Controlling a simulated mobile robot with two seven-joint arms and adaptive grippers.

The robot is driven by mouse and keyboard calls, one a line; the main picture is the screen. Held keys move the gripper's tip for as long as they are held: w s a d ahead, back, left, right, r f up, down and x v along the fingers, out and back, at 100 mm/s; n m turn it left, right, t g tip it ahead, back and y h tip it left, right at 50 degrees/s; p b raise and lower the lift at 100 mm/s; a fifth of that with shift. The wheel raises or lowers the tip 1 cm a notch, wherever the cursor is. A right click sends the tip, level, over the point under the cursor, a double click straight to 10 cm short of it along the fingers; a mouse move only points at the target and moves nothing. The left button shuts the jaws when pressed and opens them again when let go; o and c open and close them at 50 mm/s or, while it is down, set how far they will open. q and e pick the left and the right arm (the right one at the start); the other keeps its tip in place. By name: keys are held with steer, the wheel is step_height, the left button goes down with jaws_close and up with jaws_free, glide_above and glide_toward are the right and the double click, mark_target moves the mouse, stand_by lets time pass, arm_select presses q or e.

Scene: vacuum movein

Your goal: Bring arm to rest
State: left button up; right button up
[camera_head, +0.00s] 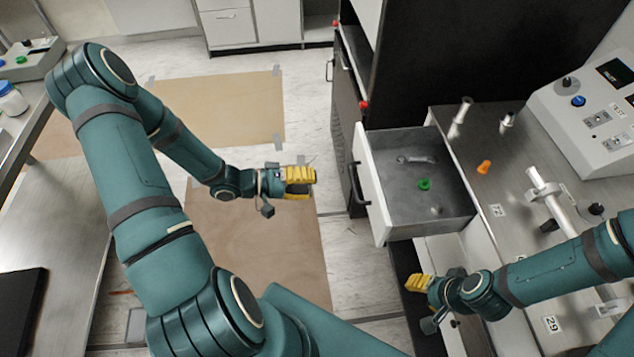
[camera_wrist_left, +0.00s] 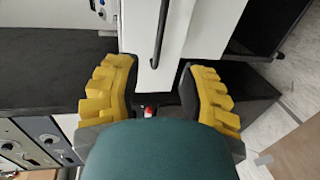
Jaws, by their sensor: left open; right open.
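My left gripper (camera_head: 300,181) has yellow fingers and hangs over the floor, left of the open drawer (camera_head: 370,200) and apart from it. In the left wrist view my left gripper (camera_wrist_left: 160,88) is open, with no object between its fingers; the white drawer front and its dark handle (camera_wrist_left: 160,35) show beyond them. My right gripper (camera_head: 418,284) is below the drawer at the front of the right-hand bench, and its yellow fingers point left. I see nothing held in it, though its finger gap is hard to make out at this angle.
The drawer holds a green part (camera_head: 424,184) and a small metal piece (camera_head: 416,159). The left bench (camera_head: 60,220) is near my left arm. Open floor lies between.

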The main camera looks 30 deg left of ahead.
stand_by(0.5)
arm_select(q)
steer(key=d+f+g+y, duration=0.2)
steer(key=d+f+y, duration=0.3)
steer(key=d+f, duration=0.35)
steer(key=s+d+f+m+g+y, duration=0.2)
steer(key=s+f+g, duration=0.15)
steer(key=s, duration=0.25)
steer(key=s+d+f+m+g+y, duration=0.2)
steer(key=s+g, duration=0.2)
steer(key=s, duration=0.3)
steer(key=w+d+r+m+t, duration=0.1)
steer(key=w+d+r, duration=0.2)
steer(key=w+r, duration=0.2)
steer(key=shift+m+t, duration=0.3)
steer(key=shift+t, duration=0.05)
